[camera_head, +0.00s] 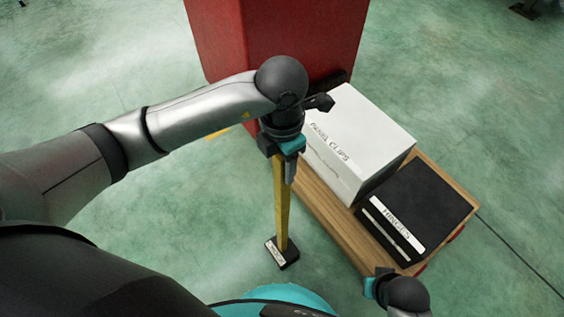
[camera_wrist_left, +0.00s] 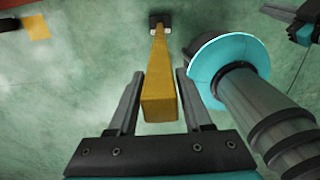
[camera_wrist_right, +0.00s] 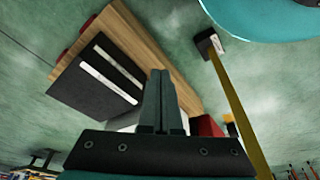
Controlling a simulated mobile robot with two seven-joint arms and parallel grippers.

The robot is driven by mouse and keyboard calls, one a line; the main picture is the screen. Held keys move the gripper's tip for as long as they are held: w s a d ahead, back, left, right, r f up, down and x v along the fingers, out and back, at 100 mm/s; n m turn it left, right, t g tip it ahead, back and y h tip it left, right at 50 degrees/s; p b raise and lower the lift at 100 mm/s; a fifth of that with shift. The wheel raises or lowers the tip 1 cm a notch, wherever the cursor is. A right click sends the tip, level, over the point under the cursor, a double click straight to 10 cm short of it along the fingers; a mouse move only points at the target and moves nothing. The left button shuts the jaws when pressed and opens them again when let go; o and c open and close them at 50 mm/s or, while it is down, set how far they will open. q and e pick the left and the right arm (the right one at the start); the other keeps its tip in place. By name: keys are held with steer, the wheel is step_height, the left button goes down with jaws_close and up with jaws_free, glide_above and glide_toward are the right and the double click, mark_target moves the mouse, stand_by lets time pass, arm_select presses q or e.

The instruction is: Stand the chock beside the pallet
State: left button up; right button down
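The chock is a small black block with a white label (camera_head: 281,253) and a long yellow handle (camera_head: 282,215). It stands on the floor left of the wooden pallet (camera_head: 314,198), apart from it, with the handle rising from the block. My left gripper (camera_head: 288,170) is over the handle's top. In the left wrist view, its open fingers are on either side of the handle's end (camera_wrist_left: 160,108), with narrow gaps. My right gripper (camera_head: 372,286) is shut and empty near the pallet's front; its closed fingers show in the right wrist view (camera_wrist_right: 158,100).
A white box marked PANEL CLIPS (camera_head: 350,140) and a flat black case marked HINGES (camera_head: 425,205) sit on the pallet. A tall red cabinet (camera_head: 290,35) stands behind them. Green floor around the chock is clear on the left.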

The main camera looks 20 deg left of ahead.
arm_select(q)
steer(key=shift+o, duration=1.2)
steer(key=shift+r, duration=0.15)
step_height(320, 180, up, 10)
steer(key=p, duration=0.4)
steer(key=shift+f, duration=0.2)
steer(key=shift+r+p, duration=0.35)
steer(key=shift+r, duration=0.85)
arm_select(e)
steer(key=s+d+f, duration=0.3)
steer(key=s+f, duration=0.2)
steer(key=f, duration=0.3)
steer(key=shift+s+d+f, duration=0.15)
steer(key=shift+s+d, duration=0.05)
steer(key=shift+d, duration=0.15)
